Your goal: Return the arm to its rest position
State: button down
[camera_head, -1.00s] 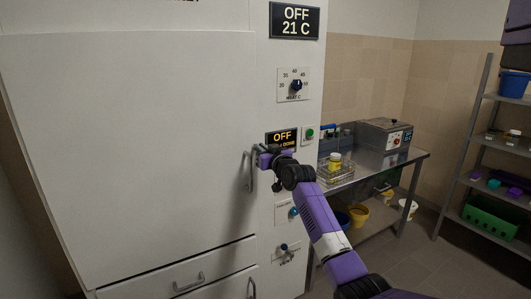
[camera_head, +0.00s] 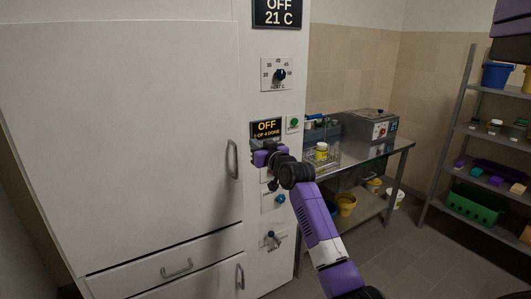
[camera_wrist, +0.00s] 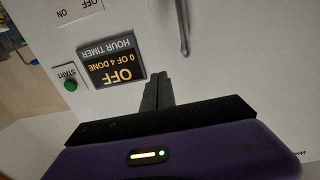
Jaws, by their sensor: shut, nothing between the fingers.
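My arm, purple and black, reaches forward from the lower right in the head view. My gripper (camera_head: 254,146) is in front of the white cabinet's control panel, just below the small timer display (camera_head: 266,129) reading OFF. In the wrist view my gripper's fingers (camera_wrist: 157,82) are shut together and empty. They point toward the white panel beside the upside-down timer display (camera_wrist: 112,62), which reads OFF and 0 OF 4 DONE. I cannot tell whether the fingertips touch the panel.
The white cabinet (camera_head: 120,150) fills the left, with a door handle (camera_head: 232,159) close to my gripper. A green start button (camera_head: 294,123) and several knobs are on the panel. A steel table (camera_head: 375,160) and a shelf rack (camera_head: 450,135) stand to the right, with open floor between them.

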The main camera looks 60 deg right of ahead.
jog(key=v, duration=0.6)
jog(key=shift+b, duration=0.4)
jog(key=shift+s+d, duration=0.1)
